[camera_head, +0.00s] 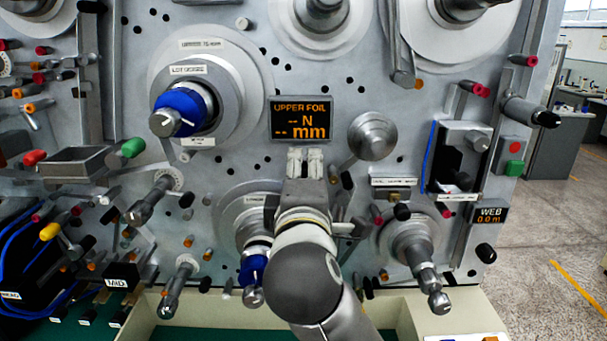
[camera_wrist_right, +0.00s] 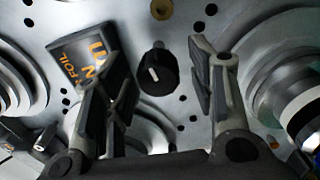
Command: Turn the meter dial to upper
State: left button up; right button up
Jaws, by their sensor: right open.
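The meter display (camera_head: 301,119) on the machine panel reads "UPPER FOIL" with dashes before N and mm. Part of it also shows, rotated, in the right wrist view (camera_wrist_right: 72,58). The meter dial (camera_wrist_right: 157,74) is a round black knob with a short white mark on its face. It sits between the two open fingers of my right gripper (camera_wrist_right: 153,58), with a visible gap on each side. In the head view my right gripper (camera_head: 305,162) is just below the display, and the dial is hidden behind it. My left gripper is not in view.
A blue-cored spindle (camera_head: 182,112) juts out at upper left. A round metal roller (camera_head: 373,136) is close on the right. Another spindle (camera_head: 411,245) stands at lower right, and a small blue one (camera_head: 253,270) is beside my right arm. A WEB display (camera_head: 489,215) is further right.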

jog(key=s, duration=1.1)
jog(key=shift+w, duration=0.1)
